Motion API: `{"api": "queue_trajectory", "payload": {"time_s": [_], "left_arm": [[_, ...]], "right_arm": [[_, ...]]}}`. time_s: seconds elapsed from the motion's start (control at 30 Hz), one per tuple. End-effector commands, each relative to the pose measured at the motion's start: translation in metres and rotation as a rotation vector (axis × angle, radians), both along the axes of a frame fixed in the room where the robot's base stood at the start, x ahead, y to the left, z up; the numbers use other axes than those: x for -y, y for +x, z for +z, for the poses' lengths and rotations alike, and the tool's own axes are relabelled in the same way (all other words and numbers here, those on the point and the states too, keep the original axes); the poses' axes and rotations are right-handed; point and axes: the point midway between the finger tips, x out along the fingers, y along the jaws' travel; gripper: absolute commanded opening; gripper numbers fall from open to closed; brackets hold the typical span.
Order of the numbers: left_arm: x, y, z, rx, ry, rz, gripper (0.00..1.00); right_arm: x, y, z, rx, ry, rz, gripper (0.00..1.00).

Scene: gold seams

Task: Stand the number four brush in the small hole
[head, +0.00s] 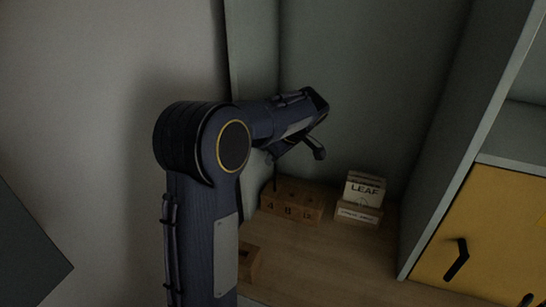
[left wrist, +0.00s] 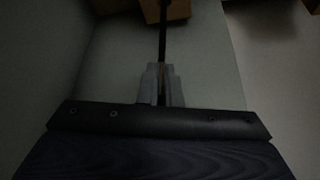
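A wooden block (head: 291,201) stands on the wooden shelf top, with the marks 4, 8 and 12 on its front and dark holes in its top. My left gripper (left wrist: 161,72) is shut on a thin dark brush (left wrist: 162,40) in the left wrist view. The brush runs from between the fingers towards the wooden block (left wrist: 178,10) at the top edge. In the head view my left arm reaches above the block. The brush's number cannot be read, and I cannot tell whether its end is in a hole. My right gripper is not in view.
A small holder (head: 358,213) with a card reading LEAF (head: 364,189) stands right of the block. Another wooden piece (head: 249,262) is partly hidden behind my left arm. A yellow-fronted cabinet (head: 490,235) is at the right. The wooden surface (head: 345,260) in front is clear.

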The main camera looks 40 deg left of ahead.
Motion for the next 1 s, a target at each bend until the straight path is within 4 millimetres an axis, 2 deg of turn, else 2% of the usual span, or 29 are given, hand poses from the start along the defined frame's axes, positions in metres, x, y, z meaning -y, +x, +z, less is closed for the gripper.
{"api": "queue_trajectory", "payload": {"time_s": [0.03,0.1,0.23,0.57,1.0], "left_arm": [[0.000,0.000,0.000,0.000,0.000,0.000,0.00],[0.000,0.000,0.000,0.000,0.000,0.000,0.14],[0.000,0.000,0.000,0.000,0.000,0.000,0.30],[0.002,0.000,0.004,0.002,0.000,-0.001,0.30],[0.034,0.000,0.061,0.003,0.000,-0.001,0.30]], "right_arm": [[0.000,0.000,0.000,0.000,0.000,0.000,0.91],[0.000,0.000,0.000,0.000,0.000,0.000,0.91],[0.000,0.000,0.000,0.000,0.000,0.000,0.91],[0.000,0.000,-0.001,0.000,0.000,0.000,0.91],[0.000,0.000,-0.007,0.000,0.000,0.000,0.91]]}}
